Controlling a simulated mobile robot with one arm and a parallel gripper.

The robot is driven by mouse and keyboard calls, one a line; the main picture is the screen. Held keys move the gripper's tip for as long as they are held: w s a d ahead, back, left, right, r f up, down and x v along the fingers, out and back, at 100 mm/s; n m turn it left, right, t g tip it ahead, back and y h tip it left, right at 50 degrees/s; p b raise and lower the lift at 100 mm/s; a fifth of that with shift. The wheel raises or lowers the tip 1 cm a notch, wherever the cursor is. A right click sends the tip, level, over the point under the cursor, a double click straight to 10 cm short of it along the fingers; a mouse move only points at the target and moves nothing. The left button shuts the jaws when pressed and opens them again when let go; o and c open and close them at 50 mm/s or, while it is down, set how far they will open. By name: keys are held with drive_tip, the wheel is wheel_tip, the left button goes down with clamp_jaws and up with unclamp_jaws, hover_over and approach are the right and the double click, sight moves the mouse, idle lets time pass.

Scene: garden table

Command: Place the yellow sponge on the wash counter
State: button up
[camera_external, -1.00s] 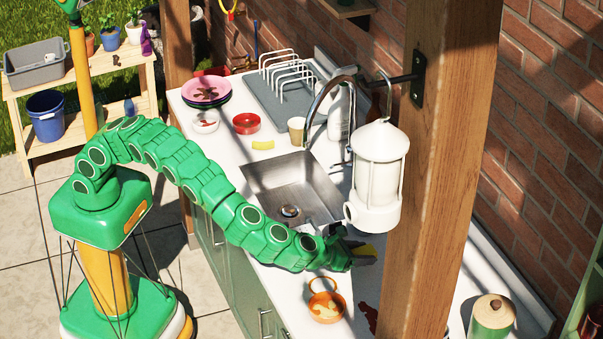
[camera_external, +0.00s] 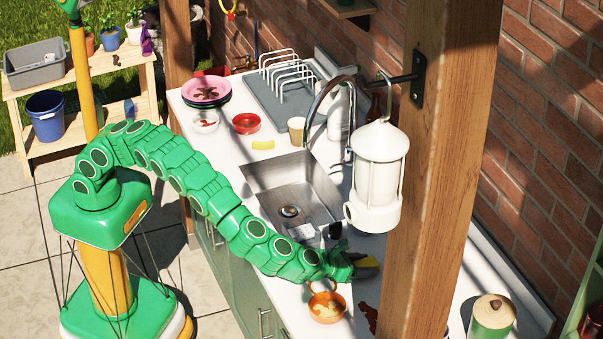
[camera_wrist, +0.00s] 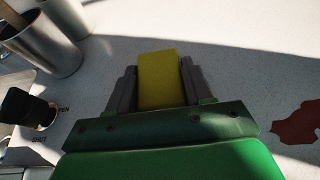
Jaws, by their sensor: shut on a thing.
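My gripper (camera_external: 362,264) is at the end of the green arm, over the white wash counter (camera_external: 226,122), just right of the sink. In the wrist view, my gripper (camera_wrist: 158,82) is shut on the yellow sponge (camera_wrist: 159,72), which stands out between the two grey fingers. I cannot tell whether the sponge touches the counter.
The metal sink (camera_external: 284,182) lies left of the gripper. An orange pan (camera_external: 326,304) stands close in front of it. A white lantern (camera_external: 375,180) and wooden post (camera_external: 436,180) block part of the view. A red stain (camera_wrist: 301,124) marks the counter.

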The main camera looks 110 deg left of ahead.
drive_tip(key=o, duration=1)
drive_tip(key=shift+r, duration=0.1)
drive_tip(key=shift+s+d+r, duration=0.25)
drive_tip(key=shift+d, duration=0.05)
drive_tip(key=v, duration=1.1)
drive_tip(key=shift+s+f, duration=0.1)
